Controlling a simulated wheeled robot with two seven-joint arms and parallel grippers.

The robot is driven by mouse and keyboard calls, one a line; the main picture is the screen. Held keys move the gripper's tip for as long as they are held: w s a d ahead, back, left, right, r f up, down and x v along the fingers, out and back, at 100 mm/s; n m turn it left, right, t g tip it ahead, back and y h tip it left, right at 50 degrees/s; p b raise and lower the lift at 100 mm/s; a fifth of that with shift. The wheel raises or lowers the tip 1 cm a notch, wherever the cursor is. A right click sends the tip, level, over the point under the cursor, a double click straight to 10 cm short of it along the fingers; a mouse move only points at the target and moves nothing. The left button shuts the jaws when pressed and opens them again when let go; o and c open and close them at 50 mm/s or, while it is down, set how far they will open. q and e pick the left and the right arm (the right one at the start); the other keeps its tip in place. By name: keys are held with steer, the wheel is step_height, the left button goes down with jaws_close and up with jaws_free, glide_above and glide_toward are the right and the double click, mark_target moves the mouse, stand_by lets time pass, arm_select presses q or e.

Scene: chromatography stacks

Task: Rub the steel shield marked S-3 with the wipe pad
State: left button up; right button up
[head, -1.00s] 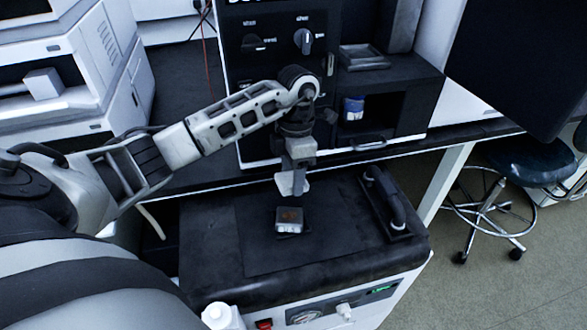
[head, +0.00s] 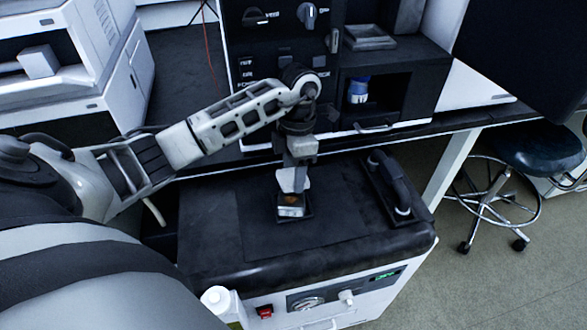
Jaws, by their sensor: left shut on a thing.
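A small steel block with a brownish patch on its top (head: 291,204), likely the shield, sits on a dark base on top of the black-topped cabinet. Its S-3 mark is too small to read. My left gripper (head: 297,166) points down right above it, shut on a white wipe pad (head: 292,181). The pad's lower edge is at the block's top and hides its far part. I cannot tell whether they touch. My right gripper is not in view.
A black handle on a plate (head: 392,187) stands on the cabinet top (head: 240,255) to the right. Behind is a dark instrument stack (head: 388,60) with a blue-and-white bottle (head: 358,90) in its bay. A white bottle (head: 217,300) is at the front left. The cabinet top's left is clear.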

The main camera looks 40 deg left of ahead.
arm_select(q)
steer(key=shift+s+f+b, duration=0.15)
steer(key=shift+f+b, duration=0.55)
steer(key=shift+f, duration=0.3)
